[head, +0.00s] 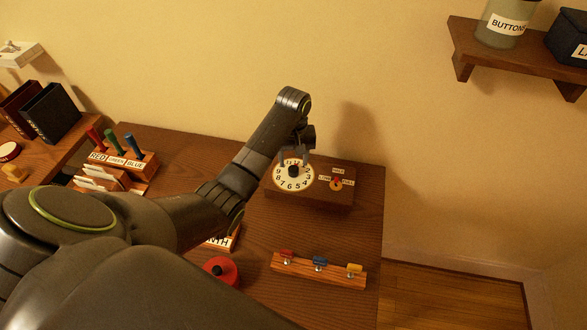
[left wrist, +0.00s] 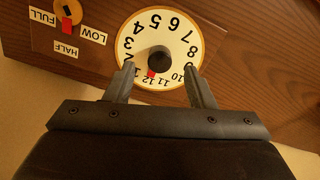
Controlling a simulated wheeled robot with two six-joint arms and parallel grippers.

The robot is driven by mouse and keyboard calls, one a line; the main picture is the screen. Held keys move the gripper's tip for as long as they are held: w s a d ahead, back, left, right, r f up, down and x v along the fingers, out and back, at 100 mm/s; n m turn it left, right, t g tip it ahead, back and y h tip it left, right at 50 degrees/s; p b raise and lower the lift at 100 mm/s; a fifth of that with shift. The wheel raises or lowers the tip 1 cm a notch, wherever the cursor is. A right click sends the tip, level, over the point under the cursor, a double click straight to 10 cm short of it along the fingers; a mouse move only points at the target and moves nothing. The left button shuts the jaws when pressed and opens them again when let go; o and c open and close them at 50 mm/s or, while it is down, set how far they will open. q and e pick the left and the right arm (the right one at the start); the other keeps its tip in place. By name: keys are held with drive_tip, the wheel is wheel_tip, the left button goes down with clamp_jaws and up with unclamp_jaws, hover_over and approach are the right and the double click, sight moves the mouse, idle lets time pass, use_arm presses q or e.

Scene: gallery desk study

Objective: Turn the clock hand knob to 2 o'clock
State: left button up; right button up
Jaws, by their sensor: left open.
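The white clock dial (head: 280,184) is set in a wooden box on the desk. Its dark round hand knob (head: 293,171) is at the centre. In the left wrist view the dial (left wrist: 130,40) appears upside down, and a red mark (left wrist: 151,74) beside the knob (left wrist: 160,59) points near 12. My left gripper (head: 295,160) is over the dial's far edge. In the left wrist view its fingers (left wrist: 162,80) are spread apart and empty, with the knob just beyond and between the tips. Whether they touch the dial cannot be told. My right gripper is out of view.
A LOW/HALF/FULL selector (head: 336,184) sits right of the dial on the same box. A wooden rack with colored clips (head: 318,270) and a red round object (head: 221,271) lie nearer. A pen holder (head: 124,160) stands left. A wall shelf (head: 515,55) is at upper right.

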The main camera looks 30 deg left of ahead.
sight(292, 169)
use_arm(q)
drive_tip(key=shift+f, duration=2.1)
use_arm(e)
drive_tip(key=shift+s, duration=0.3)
use_arm(q)
drive_tip(key=shift+c, duration=0.2)
drive_tip(key=c, duration=0.9)
drive_tip(key=shift+r+m+p, duration=0.3)
drive_tip(key=shift+m+p, duration=1)
drive_tip(key=shift+p, duration=0.2)
drive_tip(key=m+p, duration=0.2)
drive_tip(key=shift+a+m, duration=0.1)
drive_tip(key=shift+m, duration=0.2)
drive_tip(key=m+p, duration=0.2)
drive_tip(key=m, duration=0.1)
drive_tip(key=shift+w+a+f+m+p, duration=0.1)
drive_tip(key=shift+m+p, duration=0.2)
drive_tip(key=shift+m, duration=0.6)
drive_tip(key=shift+f+m+p, duration=0.1)
drive_tip(key=shift+m+p, duration=0.15)
drive_tip(key=shift+m, duration=0.65)
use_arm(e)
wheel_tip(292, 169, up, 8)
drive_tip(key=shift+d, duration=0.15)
